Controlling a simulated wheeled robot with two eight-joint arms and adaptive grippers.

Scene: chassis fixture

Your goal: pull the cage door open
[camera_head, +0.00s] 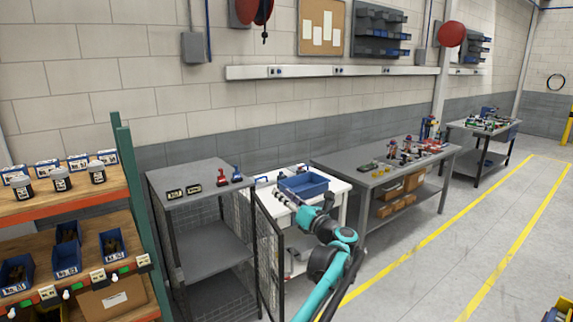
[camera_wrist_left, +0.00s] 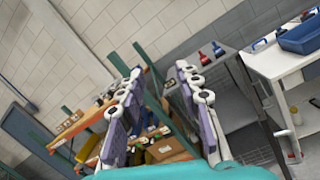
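The cage (camera_head: 212,245) is a grey cabinet with mesh sides and a shelf inside, standing left of centre in the head view. Its front is open to view. Its mesh door (camera_head: 268,258) stands swung outward at the right side of the front. My left gripper (camera_head: 284,197) is by the upper right of the door in the picture, in front of the white table; whether it touches the door I cannot tell. In the left wrist view its two fingers (camera_wrist_left: 160,78) are spread apart with nothing between them. My right gripper is not in view.
A white table (camera_head: 335,186) with a blue bin (camera_head: 303,186) stands right of the cage. A grey workbench (camera_head: 350,158) is farther right. A rack (camera_head: 122,160) with blue bins stands at the left.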

